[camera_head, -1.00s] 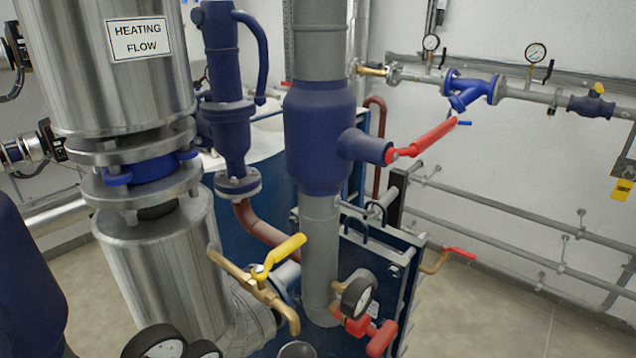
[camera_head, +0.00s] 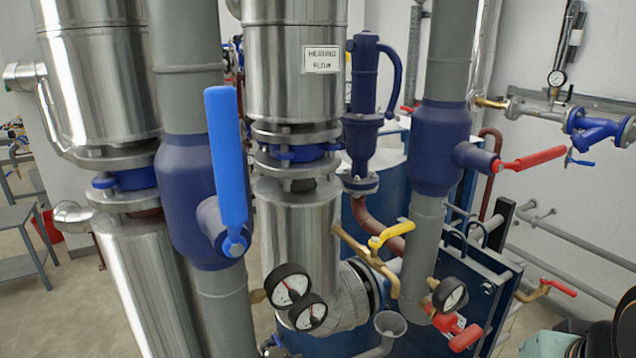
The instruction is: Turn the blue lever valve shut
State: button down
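The blue lever (camera_head: 226,155) stands nearly upright on the front of a dark blue valve body (camera_head: 178,195) on a grey vertical pipe, left of centre. Its lower end is fixed to the valve's stub by a blue bolt, and the lever lies roughly along the pipe. Nothing touches the lever. My gripper cannot be made out in this view. Dark and pale green rounded shapes show at the bottom right corner; I cannot tell what part they are.
Two gauges (camera_head: 298,300) sit right of the grey pipe, low down. A yellow lever (camera_head: 390,236) and a red lever (camera_head: 533,159) are further right. Insulated metal pipes (camera_head: 292,70) stand close on both sides. A grey bench (camera_head: 22,240) stands at the far left.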

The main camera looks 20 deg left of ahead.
aim_at(221, 102)
jog(key=k+u, duration=0.15)
jog(key=u, duration=1.1)
